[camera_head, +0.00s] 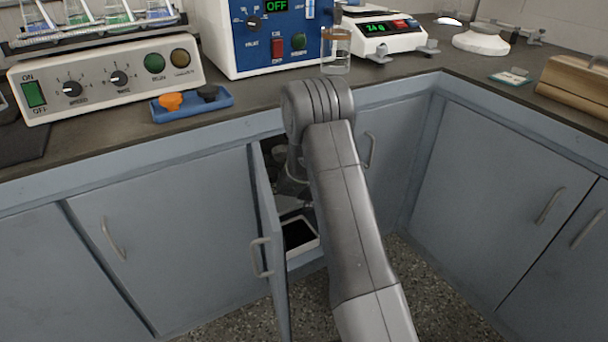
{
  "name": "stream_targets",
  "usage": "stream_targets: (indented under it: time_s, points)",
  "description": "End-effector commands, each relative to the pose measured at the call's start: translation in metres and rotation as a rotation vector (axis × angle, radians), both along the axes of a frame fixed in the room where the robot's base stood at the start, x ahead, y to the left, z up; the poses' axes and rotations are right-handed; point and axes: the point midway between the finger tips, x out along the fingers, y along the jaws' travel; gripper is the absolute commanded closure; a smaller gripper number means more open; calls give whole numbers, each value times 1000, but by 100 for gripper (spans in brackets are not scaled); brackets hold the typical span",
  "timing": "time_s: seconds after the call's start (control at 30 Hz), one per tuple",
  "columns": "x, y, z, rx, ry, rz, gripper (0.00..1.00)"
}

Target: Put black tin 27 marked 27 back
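I cannot make out black tin 27 or any number 27 in the head view. The cupboard under the counter stands open, its door (268,245) swung out towards me. A white-rimmed tray (302,246) with a black inside or black contents shows low in the opening. My arm reaches to the opening and covers its right part. My gripper (306,203) seems to be at the opening, above the tray, mostly hidden behind my arm in shadow. Its fingers and anything between them cannot be made out.
The counter carries a grey control unit (110,82), a blue tray (193,104) with orange and black knobs, a blue-fronted device (270,45), a glass beaker (336,52) and a balance (384,35). The other cupboard doors are shut.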

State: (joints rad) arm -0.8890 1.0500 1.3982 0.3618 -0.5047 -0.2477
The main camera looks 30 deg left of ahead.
Motion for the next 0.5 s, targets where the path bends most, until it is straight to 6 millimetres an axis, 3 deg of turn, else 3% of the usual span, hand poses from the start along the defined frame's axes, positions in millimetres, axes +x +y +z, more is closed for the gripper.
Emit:
stream_targets:
  time_s: [0.03, 0.4, 0.43, 0.5]
  points:
    - [0, 0, -7, 1, -1, 0, 72]
    - [0, 0, -11, 1, -2, 0, 72]
    - [0, 0, -10, 1, -1, 0, 44]
    - [0, 0, -9, 1, -1, 0, 31]
